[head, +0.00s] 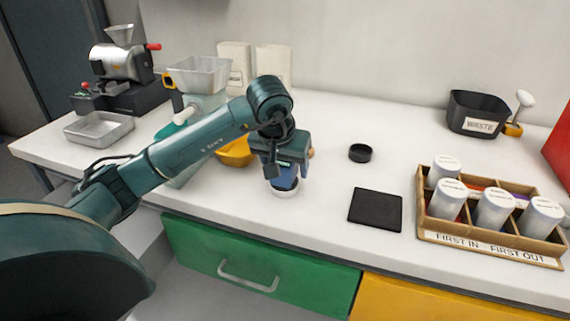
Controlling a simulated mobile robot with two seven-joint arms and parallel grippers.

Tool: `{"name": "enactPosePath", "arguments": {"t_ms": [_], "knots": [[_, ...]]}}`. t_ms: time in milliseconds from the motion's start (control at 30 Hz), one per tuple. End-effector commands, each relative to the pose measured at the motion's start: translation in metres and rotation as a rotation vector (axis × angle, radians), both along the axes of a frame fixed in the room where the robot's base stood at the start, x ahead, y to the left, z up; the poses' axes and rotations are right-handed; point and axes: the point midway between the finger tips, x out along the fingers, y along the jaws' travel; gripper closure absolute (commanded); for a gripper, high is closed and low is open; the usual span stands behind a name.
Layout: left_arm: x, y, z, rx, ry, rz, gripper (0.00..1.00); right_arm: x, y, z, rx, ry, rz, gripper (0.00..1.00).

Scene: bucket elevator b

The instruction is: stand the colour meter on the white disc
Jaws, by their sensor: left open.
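My left gripper (285,168) points down over the worktop near its front edge, with its jaws open. A dark blue body, apparently the colour meter (284,182), shows upright between and just below the fingers. Its upper part is hidden by the gripper. The white disc (284,193) shows directly under the blue body, and the two appear to touch. I cannot tell exactly how well the meter is centred on the disc. My right gripper is not in view.
A black mat (375,209) and a small black round dish (360,153) lie to the right. A wooden rack (432,236) holds several lidded canisters. A yellow bowl (236,153) and a grinder (200,75) stand behind my left arm. A waste bin (476,113) is at the back right.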

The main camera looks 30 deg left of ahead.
Motion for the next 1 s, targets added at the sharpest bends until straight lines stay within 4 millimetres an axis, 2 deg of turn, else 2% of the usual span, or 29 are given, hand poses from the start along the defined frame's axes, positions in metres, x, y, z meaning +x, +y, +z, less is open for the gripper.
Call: {"name": "enactPosePath", "arguments": {"t_ms": [133,267,700,833,1000], "knots": [[0.000,0.000,0.002,-0.001,0.000,0.000,0.35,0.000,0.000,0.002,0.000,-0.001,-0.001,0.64],[-0.002,-0.001,0.012,0.000,-0.003,-0.001,0.35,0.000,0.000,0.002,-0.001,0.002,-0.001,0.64],[-0.035,-0.009,0.093,0.000,-0.004,-0.001,0.35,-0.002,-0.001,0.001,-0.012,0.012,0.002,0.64],[-0.041,-0.010,0.108,0.000,-0.003,0.000,0.35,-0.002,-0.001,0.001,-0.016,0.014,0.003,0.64],[-0.045,-0.011,0.114,0.001,0.000,0.000,0.35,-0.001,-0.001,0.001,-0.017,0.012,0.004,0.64]]}}
